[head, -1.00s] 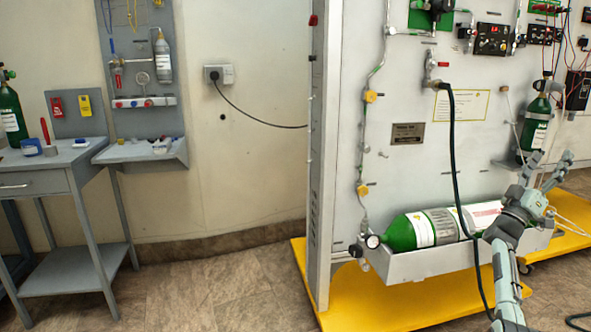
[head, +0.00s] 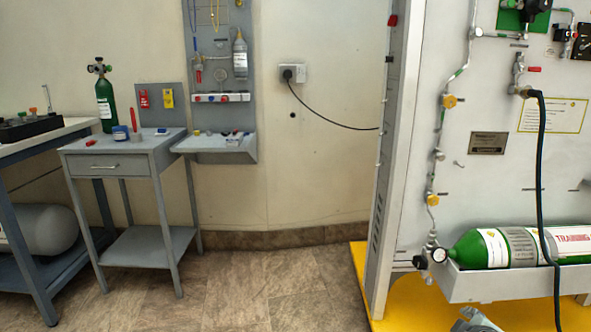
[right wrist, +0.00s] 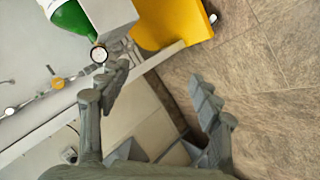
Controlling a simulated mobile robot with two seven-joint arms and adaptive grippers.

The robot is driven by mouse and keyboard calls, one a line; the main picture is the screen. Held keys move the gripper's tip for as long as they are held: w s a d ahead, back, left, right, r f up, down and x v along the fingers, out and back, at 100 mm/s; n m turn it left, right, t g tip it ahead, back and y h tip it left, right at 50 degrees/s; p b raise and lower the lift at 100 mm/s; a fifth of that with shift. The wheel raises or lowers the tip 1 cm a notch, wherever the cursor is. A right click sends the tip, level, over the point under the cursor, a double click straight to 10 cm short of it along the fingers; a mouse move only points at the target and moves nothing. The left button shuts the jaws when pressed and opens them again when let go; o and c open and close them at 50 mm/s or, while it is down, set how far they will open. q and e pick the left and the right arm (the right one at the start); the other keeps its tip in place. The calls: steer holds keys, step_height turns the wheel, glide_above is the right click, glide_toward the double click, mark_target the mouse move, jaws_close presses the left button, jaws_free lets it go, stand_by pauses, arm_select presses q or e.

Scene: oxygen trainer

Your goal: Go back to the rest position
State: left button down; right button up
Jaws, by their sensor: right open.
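My right gripper (right wrist: 165,95) shows in the right wrist view with its two fingers spread wide apart and nothing between them. Beyond the fingers are the floor, the trainer's panel edge and the end of the green cylinder. In the head view a small grey part of my right arm (head: 475,320) shows at the bottom edge, in front of the yellow base; the fingers are not visible there. My left gripper is not in view.
The trainer panel (head: 400,170) stands at right on a yellow base (head: 400,318), with a green cylinder (head: 490,248) in its tray. A grey side table (head: 90,150) and a workbench (head: 20,150) stand at left. The middle floor (head: 255,285) is clear.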

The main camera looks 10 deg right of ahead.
steer(key=s+a+f+m+g, duration=0.1)
steer(key=s+a+f+g, duration=0.1)
steer(key=s+a, duration=0.45)
steer(key=s+a+f+m+g, duration=0.1)
steer(key=s+a+f+g, duration=0.15)
steer(key=s, duration=0.75)
steer(key=s+a+f+m+g+y, duration=0.1)
steer(key=s+a+f+m+y, duration=0.15)
steer(key=a, duration=0.85)
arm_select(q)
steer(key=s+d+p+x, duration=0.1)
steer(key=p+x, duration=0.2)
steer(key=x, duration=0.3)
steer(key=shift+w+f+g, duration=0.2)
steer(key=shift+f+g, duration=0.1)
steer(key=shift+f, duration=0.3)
arm_select(e)
steer(key=a+x, duration=0.1)
steer(key=x, duration=0.6)
steer(key=shift+f+y, duration=0.45)
steer(key=shift+f, duration=0.05)
